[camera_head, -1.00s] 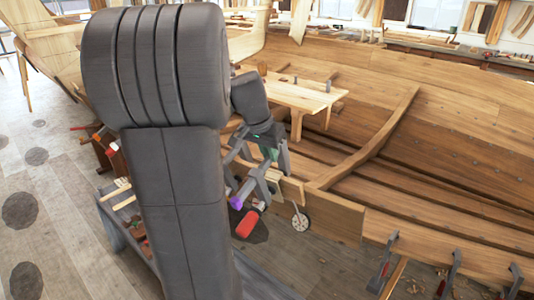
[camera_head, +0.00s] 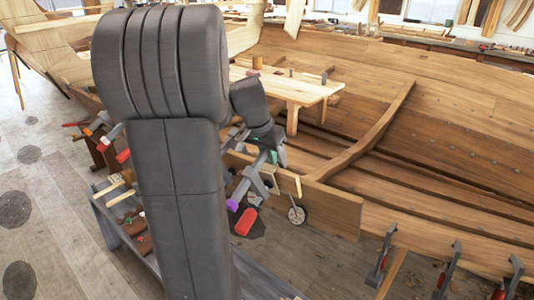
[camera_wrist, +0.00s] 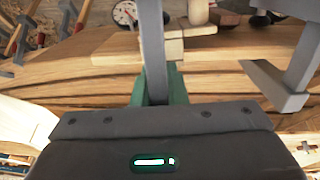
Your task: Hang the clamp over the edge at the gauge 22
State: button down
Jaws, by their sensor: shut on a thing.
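My gripper (camera_wrist: 161,84) is shut on the clamp, with the grey clamp bar (camera_wrist: 153,45) between its green fingers. In the head view the clamp (camera_head: 243,186) hangs below my gripper (camera_head: 270,150), with a red handle and a purple part low down. One grey clamp jaw (camera_wrist: 280,88) reaches to the right in the wrist view, above the wooden planking. A round white gauge dial (camera_head: 297,215) is at the lower edge of the hull plank (camera_head: 335,208), right of the clamp. It also shows in the wrist view (camera_wrist: 125,13). Its number is not readable. Whether the clamp touches the plank is unclear.
Several clamps (camera_head: 447,270) sit along the plank edge at right. A wooden bench (camera_head: 287,86) stands inside the hull. A grey cart (camera_head: 112,212) with tools is at left, partly behind my arm. Floor is free in front of the plank.

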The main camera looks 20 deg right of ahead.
jog(key=p+v, duration=0.8)
jog(key=v, duration=0.5)
jog(key=shift+a+r, duration=0.2)
jog(key=shift+r, duration=0.05)
dwell(0.4)
jog(key=shift+r+p, duration=0.15)
jog(key=shift+p, duration=0.15)
